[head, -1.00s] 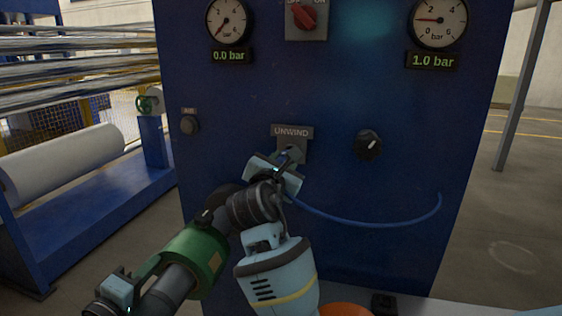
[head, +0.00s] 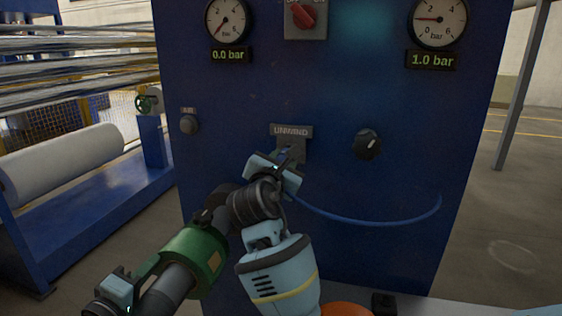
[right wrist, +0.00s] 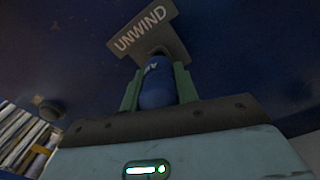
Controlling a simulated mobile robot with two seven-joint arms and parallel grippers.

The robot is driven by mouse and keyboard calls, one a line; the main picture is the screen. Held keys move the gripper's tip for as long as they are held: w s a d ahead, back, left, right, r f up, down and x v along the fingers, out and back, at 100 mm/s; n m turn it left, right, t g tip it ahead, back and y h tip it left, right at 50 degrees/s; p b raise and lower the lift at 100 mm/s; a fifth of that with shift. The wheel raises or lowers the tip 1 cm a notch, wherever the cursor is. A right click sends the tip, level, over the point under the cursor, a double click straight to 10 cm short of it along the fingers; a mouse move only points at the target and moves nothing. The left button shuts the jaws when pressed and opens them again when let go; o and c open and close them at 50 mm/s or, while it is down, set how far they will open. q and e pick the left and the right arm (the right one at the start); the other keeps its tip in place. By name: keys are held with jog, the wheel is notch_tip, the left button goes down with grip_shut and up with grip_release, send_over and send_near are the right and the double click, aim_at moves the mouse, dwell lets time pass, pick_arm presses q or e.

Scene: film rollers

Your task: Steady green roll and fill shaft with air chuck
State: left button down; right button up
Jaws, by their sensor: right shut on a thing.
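The green roll (head: 204,252) sits on a dark shaft (head: 168,291) low in the head view, tilted towards the panel. My left gripper (head: 146,276) is at the roll's near left side; whether its fingers are open or shut cannot be made out. My right gripper (head: 285,160) is at the bracket below the UNWIND sign (head: 291,131). In the right wrist view, its green fingers (right wrist: 157,87) are shut on the blue air chuck (right wrist: 157,84), whose far end is at the bracket. My right wrist hides part of the shaft.
The blue panel (head: 330,260) carries a left gauge reading 0.0 bar (head: 228,20), a right gauge reading 1.0 bar (head: 438,22), a red switch (head: 304,14) and a black knob (head: 367,144). A blue hose (head: 370,221) loops across it. A white roll (head: 65,165) lies at left.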

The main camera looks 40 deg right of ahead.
jog(key=shift+x, duration=1.4)
dwell(1.0)
jog(key=shift+d+f, duration=0.1)
jog(key=shift+f, duration=0.1)
grip_shut()
dwell(5.0)
